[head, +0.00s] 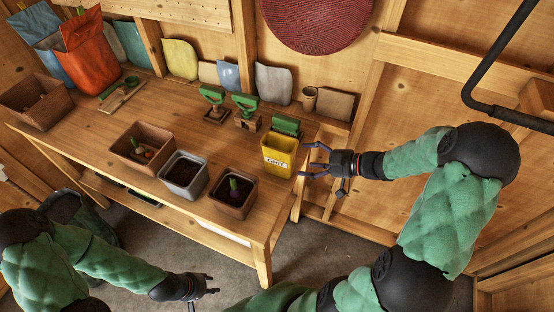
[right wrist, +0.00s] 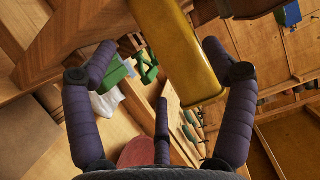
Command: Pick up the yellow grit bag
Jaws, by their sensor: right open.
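The yellow grit bag (head: 278,155), labelled "GRIT", stands upright at the right end of the wooden bench. My right gripper (head: 309,160) is open just to the right of the bag, its fingers pointing at it. In the right wrist view the yellow bag (right wrist: 178,45) lies ahead of and between the spread fingers of my right gripper (right wrist: 158,55), nearer the right finger. I cannot tell whether a finger touches it. My left gripper (head: 212,285) is low at the bottom of the head view, away from the bench, with fingers apart and empty.
On the bench (head: 105,130), a grey pot (head: 183,175) and a brown pot (head: 233,192) stand left of the bag. Green-handled tools (head: 246,110) and a green block (head: 286,125) are behind it. A terracotta cup (head: 310,98) stands further back. The bench's right edge is close to the bag.

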